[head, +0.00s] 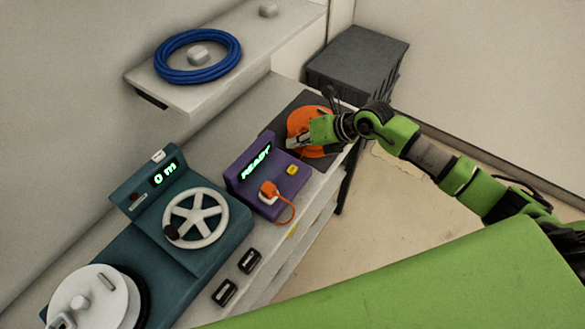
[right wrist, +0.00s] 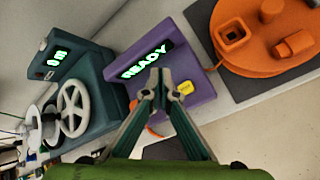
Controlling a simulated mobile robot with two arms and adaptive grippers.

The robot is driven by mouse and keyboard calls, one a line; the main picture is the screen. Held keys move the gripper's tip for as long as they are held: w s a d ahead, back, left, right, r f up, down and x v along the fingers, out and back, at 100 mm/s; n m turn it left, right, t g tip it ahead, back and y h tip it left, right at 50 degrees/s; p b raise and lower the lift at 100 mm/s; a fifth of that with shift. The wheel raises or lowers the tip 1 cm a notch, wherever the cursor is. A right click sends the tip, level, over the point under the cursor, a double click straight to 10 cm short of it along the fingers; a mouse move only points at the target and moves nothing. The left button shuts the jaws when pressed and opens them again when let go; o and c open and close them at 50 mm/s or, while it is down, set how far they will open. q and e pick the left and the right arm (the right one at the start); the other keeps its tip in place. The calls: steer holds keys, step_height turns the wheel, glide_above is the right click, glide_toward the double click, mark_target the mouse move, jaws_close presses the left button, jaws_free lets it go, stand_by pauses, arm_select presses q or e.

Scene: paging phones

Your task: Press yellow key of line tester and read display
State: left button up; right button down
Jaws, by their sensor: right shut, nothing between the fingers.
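The line tester (head: 262,178) is a purple box on the bench, and its green display (head: 255,161) reads READY. Its yellow key (head: 292,169) sits on the top face near the right edge. An orange plug (head: 268,190) with an orange cord is in the tester's front. My right gripper (head: 294,143) is shut and empty, close to the tester and apart from the key in the head view. In the right wrist view the fingertips (right wrist: 161,78) overlap the tester's face, and the yellow key (right wrist: 185,87) shows just right of them. My left gripper is not in view.
A teal machine (head: 190,205) with a white handwheel and a display reading 0 m stands left of the tester. An orange round object (head: 303,122) on a dark mat lies behind my right gripper. A shelf above holds a blue cable coil (head: 197,56). A dark cabinet (head: 357,62) stands behind.

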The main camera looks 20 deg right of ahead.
steer(key=b, duration=0.6)
glide_above(295, 170)
step_height(295, 170, down, 8)
steer(key=shift+a+r, duration=0.1)
steer(key=shift+r, duration=0.1)
steer(key=shift+f+b, duration=0.45)
steer(key=shift+f, duration=0.15)
steer(key=shift+f, duration=0.1)
stand_by(0.4)
steer(key=shift+f, duration=0.3)
steer(key=shift+f+b, duration=0.5)
stand_by(0.6)
steer(key=shift+r, duration=0.1)
steer(key=shift+r+p, duration=0.8)
steer(key=shift+r, duration=0.05)
